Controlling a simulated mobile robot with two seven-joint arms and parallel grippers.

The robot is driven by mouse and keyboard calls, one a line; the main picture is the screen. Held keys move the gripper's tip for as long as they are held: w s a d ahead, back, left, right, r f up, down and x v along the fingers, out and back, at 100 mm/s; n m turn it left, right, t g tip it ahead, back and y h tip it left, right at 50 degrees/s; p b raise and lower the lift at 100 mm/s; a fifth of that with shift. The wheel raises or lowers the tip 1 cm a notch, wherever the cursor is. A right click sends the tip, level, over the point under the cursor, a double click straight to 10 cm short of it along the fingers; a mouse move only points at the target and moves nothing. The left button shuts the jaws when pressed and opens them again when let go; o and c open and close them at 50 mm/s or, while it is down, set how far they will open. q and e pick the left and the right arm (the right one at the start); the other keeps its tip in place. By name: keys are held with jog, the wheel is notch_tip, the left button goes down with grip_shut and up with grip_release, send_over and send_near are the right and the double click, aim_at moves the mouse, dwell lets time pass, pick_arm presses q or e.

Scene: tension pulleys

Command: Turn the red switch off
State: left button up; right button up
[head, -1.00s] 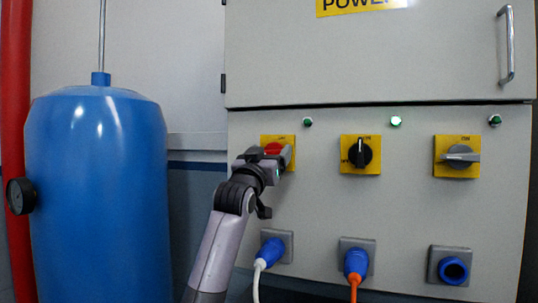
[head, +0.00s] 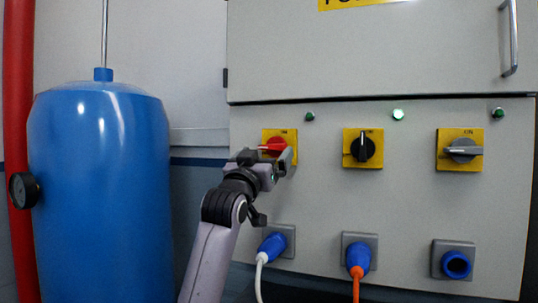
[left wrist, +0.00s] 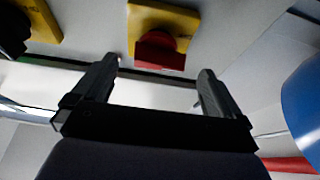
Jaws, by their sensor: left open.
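The red switch (head: 272,146) sits on a yellow plate at the left of the grey panel. Its handle looks roughly level, and part of it is hidden behind my left gripper (head: 283,160). In the left wrist view the red switch (left wrist: 160,50) shows on its yellow plate (left wrist: 163,18), between and ahead of the two fingertips of my left gripper (left wrist: 158,68). The fingers are spread with nothing held between them. I cannot tell whether a finger touches the switch. My right gripper is in neither view.
A black switch (head: 362,149) and a grey switch (head: 463,150) sit to the right. Green lamps are above the switches; the middle lamp (head: 398,115) is bright. Below, a white-cabled plug (head: 272,246) and an orange-cabled plug (head: 358,257) stick out. A blue tank (head: 98,190) stands left.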

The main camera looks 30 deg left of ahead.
pick_arm(q)
jog(key=shift+v, duration=1.3)
